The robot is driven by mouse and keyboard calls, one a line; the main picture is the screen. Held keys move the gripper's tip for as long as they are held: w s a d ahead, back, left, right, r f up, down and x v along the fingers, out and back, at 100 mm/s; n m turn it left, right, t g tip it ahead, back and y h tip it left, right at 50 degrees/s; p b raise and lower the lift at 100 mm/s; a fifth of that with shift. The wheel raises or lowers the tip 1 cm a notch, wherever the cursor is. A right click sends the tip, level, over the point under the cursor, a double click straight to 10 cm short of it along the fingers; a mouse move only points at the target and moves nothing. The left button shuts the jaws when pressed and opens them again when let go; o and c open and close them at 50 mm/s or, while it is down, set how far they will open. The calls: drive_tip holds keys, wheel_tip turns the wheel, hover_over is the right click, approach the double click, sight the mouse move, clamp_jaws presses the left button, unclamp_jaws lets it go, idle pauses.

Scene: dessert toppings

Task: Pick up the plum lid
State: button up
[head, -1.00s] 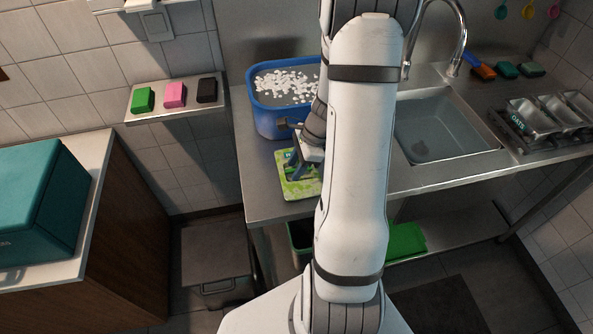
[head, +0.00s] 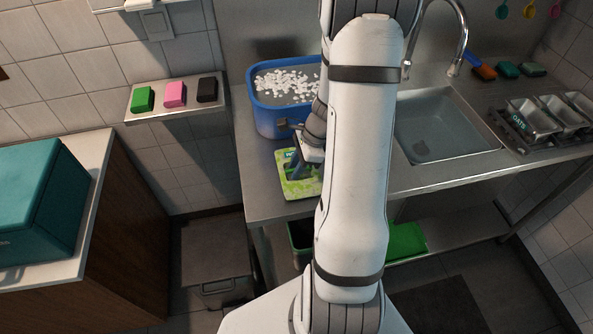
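I cannot make out a plum lid in the head view. My gripper (head: 304,168) points down at a light-green flat item (head: 298,191) on the left part of the steel counter. The tips are at or just above this item. My own arm hides the item's right side and part of the gripper. Whether the fingers are open, or hold anything, cannot be seen.
A blue tub (head: 270,120) of white bits stands just behind the gripper. A sink (head: 440,130) and topping pans (head: 535,120) lie to the right. A wall shelf (head: 135,115) holds green, pink and black blocks. A teal box (head: 35,205) stands at left.

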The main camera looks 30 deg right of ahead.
clamp_jaws()
wheel_tip(320, 180, up, 10)
drive_tip(key=shift+r, duration=0.25)
idle(0.4)
